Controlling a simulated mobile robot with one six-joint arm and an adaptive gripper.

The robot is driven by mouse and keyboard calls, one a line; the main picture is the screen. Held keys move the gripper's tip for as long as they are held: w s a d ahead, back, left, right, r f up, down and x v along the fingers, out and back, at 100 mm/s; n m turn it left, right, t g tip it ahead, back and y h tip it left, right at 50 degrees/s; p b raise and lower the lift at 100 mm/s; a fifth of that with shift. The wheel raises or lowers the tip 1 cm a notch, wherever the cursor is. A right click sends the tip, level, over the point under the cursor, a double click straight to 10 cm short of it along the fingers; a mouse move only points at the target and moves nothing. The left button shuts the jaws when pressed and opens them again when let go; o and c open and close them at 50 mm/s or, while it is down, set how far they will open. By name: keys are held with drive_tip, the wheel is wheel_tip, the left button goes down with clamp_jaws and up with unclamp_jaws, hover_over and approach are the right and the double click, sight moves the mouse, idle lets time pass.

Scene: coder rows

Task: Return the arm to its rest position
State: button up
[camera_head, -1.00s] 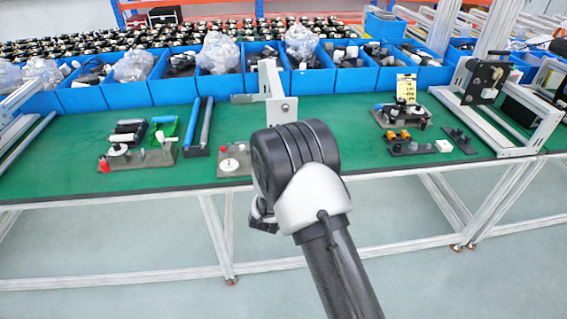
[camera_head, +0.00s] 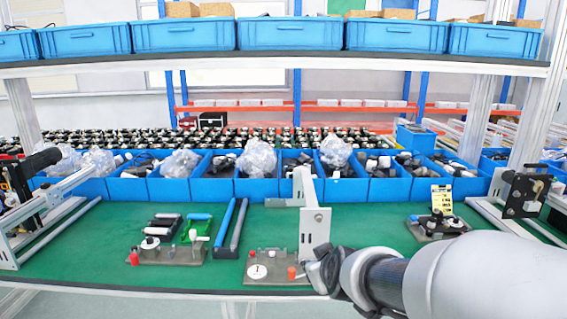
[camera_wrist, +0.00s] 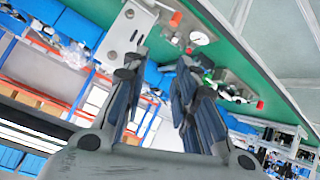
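My arm reaches in from the lower right in the head view, over the front of the green table (camera_head: 80,250). My gripper (camera_head: 322,268) appears there as a dark shape at the arm's end, in front of the white upright bracket (camera_head: 315,235); whether they touch cannot be told. In the wrist view my gripper (camera_wrist: 160,65) shows two dark fingers apart, with nothing held between them. The bracket (camera_wrist: 125,32) and a plate with a white disc (camera_wrist: 198,38) show beyond the fingertips.
A fixture with a white disc (camera_head: 268,270) and orange-red knob stands left of my gripper. Another fixture (camera_head: 165,255) is farther left. Blue bins (camera_head: 255,187) line the table's back, with a shelf of blue crates (camera_head: 290,33) above. Bare green surface lies at far left front.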

drive_tip(key=s+d+m+g, duration=0.2)
drive_tip(key=s+d, duration=0.1)
drive_tip(key=s, duration=1.2)
drive_tip(key=s+d+m+g+h, duration=0.1)
drive_tip(key=s+d+m+g, duration=0.2)
drive_tip(key=s, duration=1.2)
drive_tip(key=shift+s+g, duration=0.2)
drive_tip(key=shift+g, duration=0.1)
drive_tip(key=shift+d, duration=0.1)
drive_tip(key=shift+c, duration=0.5)
